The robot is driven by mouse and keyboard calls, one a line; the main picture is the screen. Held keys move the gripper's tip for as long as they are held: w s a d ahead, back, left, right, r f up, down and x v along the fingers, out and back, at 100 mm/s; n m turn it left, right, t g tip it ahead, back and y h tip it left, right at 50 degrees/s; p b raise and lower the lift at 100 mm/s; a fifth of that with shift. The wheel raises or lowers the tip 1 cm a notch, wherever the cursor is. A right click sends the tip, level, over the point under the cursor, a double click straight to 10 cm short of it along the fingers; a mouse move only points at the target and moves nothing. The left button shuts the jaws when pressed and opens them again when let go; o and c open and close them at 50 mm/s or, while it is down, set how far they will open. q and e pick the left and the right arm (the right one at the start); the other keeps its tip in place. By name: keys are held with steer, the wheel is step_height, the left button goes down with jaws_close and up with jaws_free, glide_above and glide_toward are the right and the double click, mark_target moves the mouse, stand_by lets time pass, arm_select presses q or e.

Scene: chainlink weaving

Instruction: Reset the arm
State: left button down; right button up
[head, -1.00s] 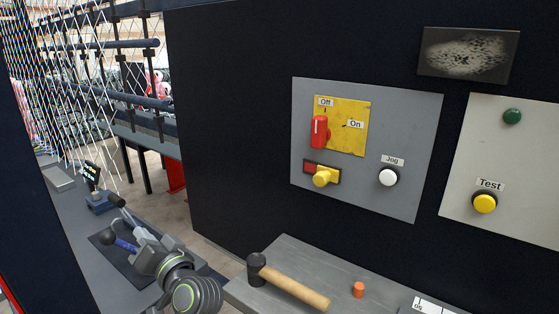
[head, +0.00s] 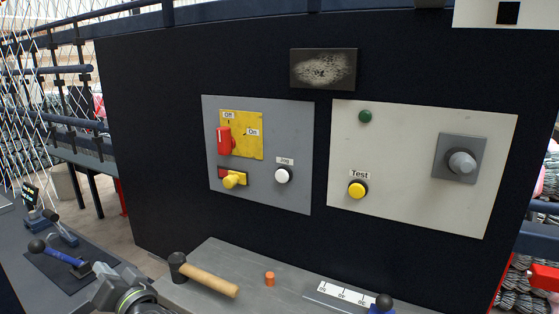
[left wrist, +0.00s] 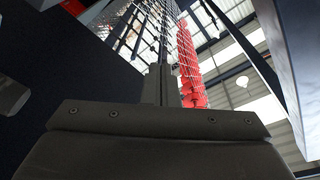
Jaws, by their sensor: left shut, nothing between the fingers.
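My left gripper (head: 103,269) shows at the lower left of the head view, its arm coming up from the bottom edge. In the left wrist view the fingers of my left gripper (left wrist: 161,86) are together and empty, pointing up toward a mesh and the roof. My right gripper is not in view.
A hammer (head: 207,276) and an orange peg (head: 270,279) are on the grey shelf (head: 213,252). A grey panel (head: 303,131) carries a red switch (head: 225,141) and yellow knob (head: 233,180). A pale panel (head: 410,135) holds a yellow Test button (head: 357,190).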

arm_select(q)
steer(key=w+d+f+m+h, duration=0.1)
steer(key=w+f+m+h, duration=0.15)
steer(key=f, duration=0.75)
steer(key=w+d+f+m+h, duration=0.1)
steer(key=w+f+m+h, duration=0.2)
steer(key=f, duration=0.8)
steer(key=s+d+f+m+g+h, duration=0.1)
steer(key=s+f+h, duration=0.3)
steer(key=f, duration=0.8)
steer(key=s+f+g+h, duration=0.1)
steer(key=s+f, duration=0.4)
steer(key=f, duration=0.6)
steer(key=s+d+f+n+g+h, duration=0.1)
steer(key=s+f+n+g+h, duration=0.3)
steer(key=s+f, duration=1.45)
steer(key=s+f+g, duration=0.1)
steer(key=s+f, duration=0.1)
steer(key=s, duration=0.9)
steer(key=s+f+n+g, duration=0.1)
steer(key=s+f+g, duration=0.1)
steer(key=s, duration=0.9)
steer(key=shift+d+f, duration=0.15)
steer(key=shift+f, duration=0.35)
steer(key=shift+s, duration=0.15)
